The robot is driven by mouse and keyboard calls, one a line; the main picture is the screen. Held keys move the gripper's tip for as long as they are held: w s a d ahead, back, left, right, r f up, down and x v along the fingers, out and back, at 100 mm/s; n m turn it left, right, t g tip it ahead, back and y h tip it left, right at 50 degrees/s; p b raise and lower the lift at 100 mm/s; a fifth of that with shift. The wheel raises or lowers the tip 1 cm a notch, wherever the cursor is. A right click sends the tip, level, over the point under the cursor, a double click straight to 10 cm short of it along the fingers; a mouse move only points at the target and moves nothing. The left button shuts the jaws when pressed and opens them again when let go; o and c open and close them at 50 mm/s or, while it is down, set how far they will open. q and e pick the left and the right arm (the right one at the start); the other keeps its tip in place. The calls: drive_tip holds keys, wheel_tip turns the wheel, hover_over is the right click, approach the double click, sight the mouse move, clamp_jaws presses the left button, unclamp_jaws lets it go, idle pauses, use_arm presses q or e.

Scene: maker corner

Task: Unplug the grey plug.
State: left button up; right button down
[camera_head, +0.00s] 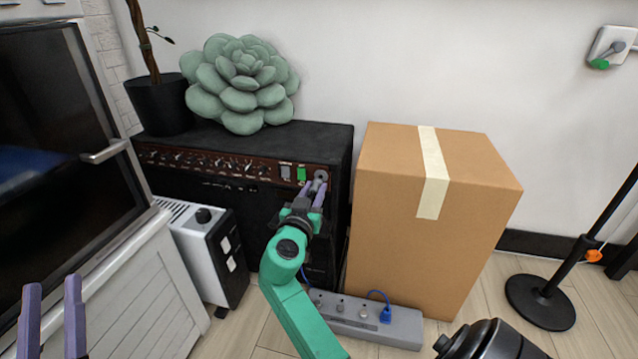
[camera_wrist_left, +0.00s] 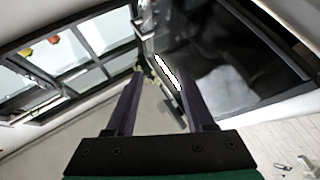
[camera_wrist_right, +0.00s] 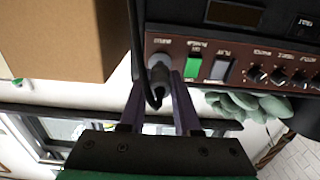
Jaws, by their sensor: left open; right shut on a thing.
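The grey plug (camera_wrist_right: 157,84) sits at the round jack at the end of the black amplifier's (camera_head: 249,174) control panel, beside a green switch (camera_wrist_right: 193,63). A dark cable runs from it in the right wrist view. My right gripper (camera_head: 313,190) is shut on the plug, with one finger on each side. In the head view the fingers hide most of the plug. I cannot tell how deep it sits in the jack. My left gripper (camera_head: 52,288) is open and empty at the lower left, far from the plug.
A cardboard box (camera_head: 420,230) stands right of the amplifier. A grey power strip (camera_head: 350,313) with a blue plug (camera_head: 385,315) lies in front. A white heater (camera_head: 207,250) stands left. A plant pot (camera_head: 163,104) and green succulent (camera_head: 240,85) sit on the amplifier.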

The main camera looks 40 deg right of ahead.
sight(313, 193)
drive_tip(key=shift+b+v, duration=0.35)
drive_tip(key=shift+v, duration=1.25)
